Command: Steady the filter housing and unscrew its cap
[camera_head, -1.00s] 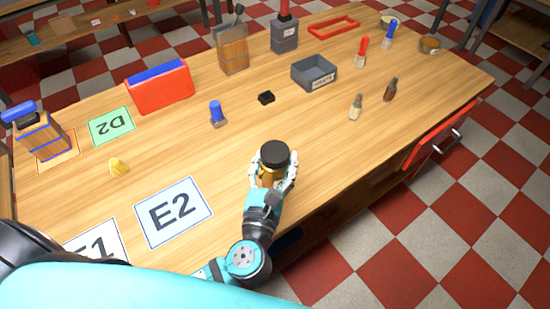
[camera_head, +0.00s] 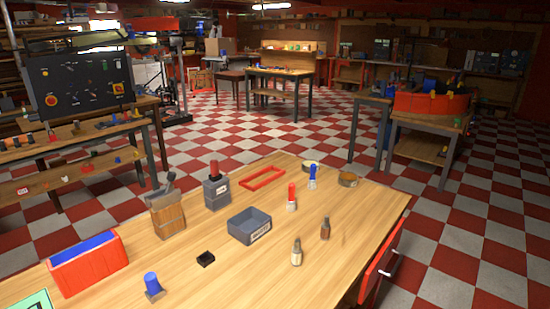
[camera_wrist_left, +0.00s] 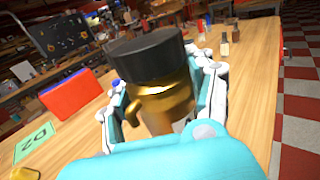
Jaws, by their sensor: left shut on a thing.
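The filter housing (camera_wrist_left: 165,108) is a gold, brassy body with a side spout, seen close up in the left wrist view. Its wide black cap (camera_wrist_left: 150,55) sits on top of it. My left gripper (camera_wrist_left: 160,88) is shut on the housing, with a white-and-teal finger on either side of the body below the cap. The housing looks tilted in this view, and its base is hidden by the gripper. The head view is now raised and shows neither the housing nor my left gripper. My right gripper is in neither current view.
A red drawer (camera_head: 381,262) juts from the right side.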

